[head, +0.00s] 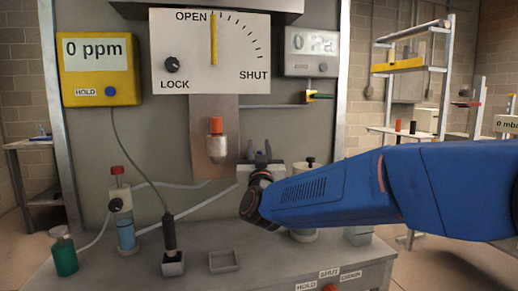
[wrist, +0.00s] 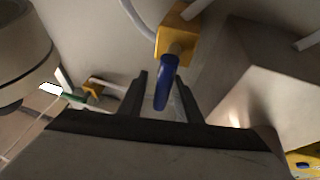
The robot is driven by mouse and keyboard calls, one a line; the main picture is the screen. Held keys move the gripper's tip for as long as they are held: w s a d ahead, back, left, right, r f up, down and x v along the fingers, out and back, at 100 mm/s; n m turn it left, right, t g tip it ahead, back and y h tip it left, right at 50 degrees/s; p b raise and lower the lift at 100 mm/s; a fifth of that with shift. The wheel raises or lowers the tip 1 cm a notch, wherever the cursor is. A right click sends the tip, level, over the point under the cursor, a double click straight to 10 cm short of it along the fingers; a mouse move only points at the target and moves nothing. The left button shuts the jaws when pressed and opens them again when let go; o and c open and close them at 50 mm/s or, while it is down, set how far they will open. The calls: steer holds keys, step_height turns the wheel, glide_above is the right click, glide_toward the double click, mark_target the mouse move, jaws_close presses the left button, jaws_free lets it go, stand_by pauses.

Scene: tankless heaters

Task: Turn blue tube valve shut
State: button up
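In the wrist view a blue valve handle (wrist: 164,88) hangs from a yellow valve body (wrist: 176,38) with a pale tube behind it. The two dark fingers of my gripper (wrist: 161,76) stand on either side of the blue handle, with gaps visible; whether either finger touches it I cannot tell. In the head view my gripper (head: 261,157) is in front of the back panel, fingers pointing up and apart. The blue valve cannot be made out there. The dial panel (head: 235,75) has its yellow pointer (head: 214,38) at OPEN.
A green-handled yellow valve (head: 318,95) sits right of the dial; it also appears in the wrist view (wrist: 92,90). An orange-topped metal cylinder (head: 217,140) is left of my gripper. A yellow meter (head: 97,70) reads 0 ppm. Bottles and a small tray (head: 223,261) stand on the bench.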

jaws_close()
steer(key=w+d+f+m+g+h, duration=0.1)
steer(key=d+f+m+g+h, duration=0.3)
steer(key=m, duration=1.5)
steer(key=shift+w+d+f+g, duration=0.3)
steer(key=shift+d+f+g, duration=0.55)
steer(key=shift+f+g, duration=0.6)
steer(key=shift+f, duration=0.1)
